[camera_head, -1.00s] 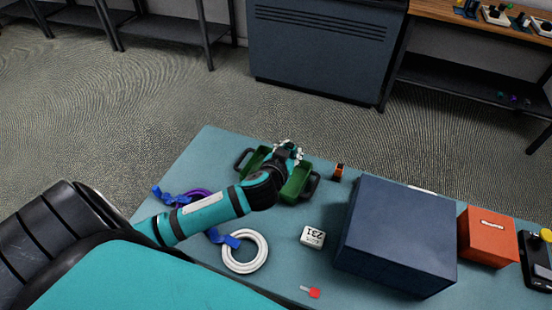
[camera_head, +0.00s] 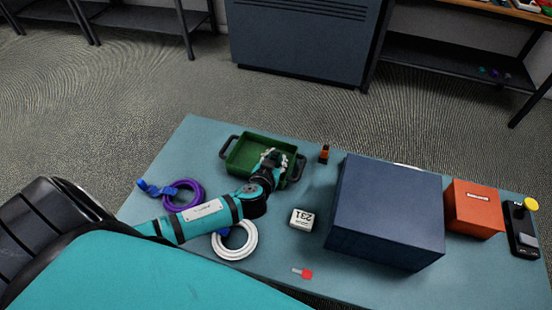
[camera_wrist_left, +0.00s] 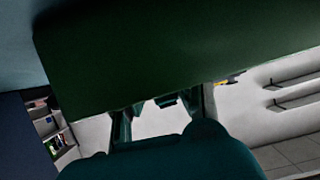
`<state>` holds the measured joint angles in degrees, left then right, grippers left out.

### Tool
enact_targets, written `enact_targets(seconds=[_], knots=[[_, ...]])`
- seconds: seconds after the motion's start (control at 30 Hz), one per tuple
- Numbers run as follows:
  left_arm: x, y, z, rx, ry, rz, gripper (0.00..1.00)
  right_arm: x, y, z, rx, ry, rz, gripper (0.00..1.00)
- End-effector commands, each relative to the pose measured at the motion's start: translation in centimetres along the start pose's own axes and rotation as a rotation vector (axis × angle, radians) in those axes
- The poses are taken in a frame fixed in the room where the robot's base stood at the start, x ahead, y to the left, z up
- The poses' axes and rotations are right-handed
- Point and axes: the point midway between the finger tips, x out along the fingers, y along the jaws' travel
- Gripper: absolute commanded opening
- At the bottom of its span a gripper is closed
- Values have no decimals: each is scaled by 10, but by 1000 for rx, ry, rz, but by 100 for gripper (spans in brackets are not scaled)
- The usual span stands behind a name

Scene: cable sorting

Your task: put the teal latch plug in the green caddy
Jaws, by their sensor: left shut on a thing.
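The green caddy (camera_head: 247,165) stands at the back left of the table with dark handles at its ends. My left gripper (camera_head: 273,157) points over its right part and covers some of its inside; the visible left part of its floor is bare. In the left wrist view the caddy's dark green wall (camera_wrist_left: 180,50) fills the upper middle, close to the fingers. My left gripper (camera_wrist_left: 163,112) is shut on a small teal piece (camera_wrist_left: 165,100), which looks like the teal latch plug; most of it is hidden. My right gripper is not in view.
Purple cable (camera_head: 188,197) and white cable (camera_head: 236,253) coils lie near my left arm. A white label block (camera_head: 301,219), a red-ended piece (camera_head: 303,273) and an orange-black piece (camera_head: 324,153) lie nearby. A large blue box (camera_head: 385,225) and an orange box (camera_head: 474,212) stand right.

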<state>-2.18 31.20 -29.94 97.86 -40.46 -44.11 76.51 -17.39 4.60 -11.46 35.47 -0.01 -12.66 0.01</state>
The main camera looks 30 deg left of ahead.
Motion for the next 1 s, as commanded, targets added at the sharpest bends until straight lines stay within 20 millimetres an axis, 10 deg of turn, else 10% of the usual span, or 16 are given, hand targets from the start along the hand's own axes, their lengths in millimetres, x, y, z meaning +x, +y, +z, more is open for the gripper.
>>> enact_targets(seconds=[0.13, 0.17, 0.3, 0.67, 1.0], knots=[[2, 0, 5, -1, 0, -1, 0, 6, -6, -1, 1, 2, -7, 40], [1, 0, 3, -1, 0, -1, 26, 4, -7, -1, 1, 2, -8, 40], [1, 0, 3, 0, 0, -1, 44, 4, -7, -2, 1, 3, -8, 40], [-1, 0, -3, 1, 1, 0, 45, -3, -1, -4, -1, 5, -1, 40], [-66, 0, 1, -3, -2, 1, 45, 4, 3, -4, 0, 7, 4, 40]])
